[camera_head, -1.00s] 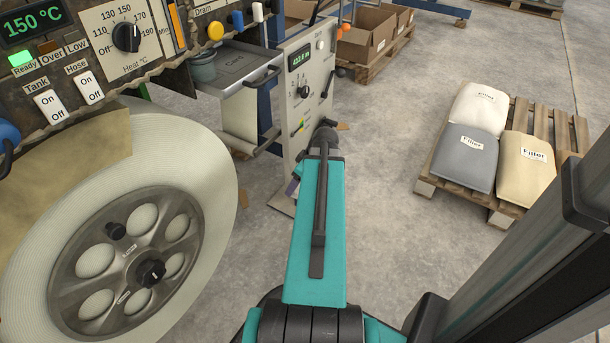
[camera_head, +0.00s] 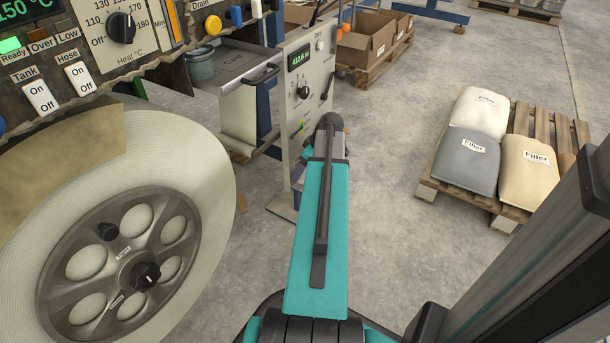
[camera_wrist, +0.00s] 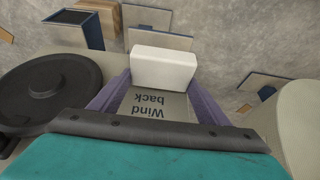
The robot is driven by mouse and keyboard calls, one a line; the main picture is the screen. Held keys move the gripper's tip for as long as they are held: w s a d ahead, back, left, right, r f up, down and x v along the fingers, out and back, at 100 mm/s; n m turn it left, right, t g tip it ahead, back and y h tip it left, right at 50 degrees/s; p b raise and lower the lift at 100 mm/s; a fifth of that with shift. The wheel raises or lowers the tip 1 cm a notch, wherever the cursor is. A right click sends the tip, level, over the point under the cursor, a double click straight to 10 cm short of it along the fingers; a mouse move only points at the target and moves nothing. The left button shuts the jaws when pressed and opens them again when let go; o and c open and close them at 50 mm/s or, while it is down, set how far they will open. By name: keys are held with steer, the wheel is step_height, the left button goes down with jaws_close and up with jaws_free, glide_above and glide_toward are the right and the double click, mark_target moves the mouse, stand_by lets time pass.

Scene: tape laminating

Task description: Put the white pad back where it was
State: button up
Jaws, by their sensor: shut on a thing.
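The white pad (camera_wrist: 163,68) is a small pale block in the wrist view, upper middle. It sits between the two purple fingers of my gripper (camera_wrist: 160,88), which is shut on it. A grey plate with upside-down "Wind back" lettering (camera_wrist: 148,104) shows between the fingers, just below the pad in the picture. I cannot tell the gap between pad and plate. In the head view my arm hides the pad and most of the gripper.
In the head view a large cream roll (camera_head: 180,150) fills the left. A "Cart" tray (camera_head: 238,66) and a control panel (camera_head: 306,90) stand ahead. A pallet (camera_head: 427,188) with filler sacks is at right. Between them is bare floor. A black disc (camera_wrist: 50,88) is at left in the wrist view.

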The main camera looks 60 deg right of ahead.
stand_by(0.3)
steer(key=shift+w+d+f+b, duration=0.2)
steer(key=shift+d+f+b, duration=0.1)
steer(key=shift+d, duration=0.2)
steer(key=shift+a+f+b, duration=0.1)
steer(key=shift+f+b, duration=0.8)
steer(key=shift+f, duration=0.6)
steer(key=o, duration=0.9)
steer(key=p+v, duration=0.4)
steer(key=v, duration=0.8)
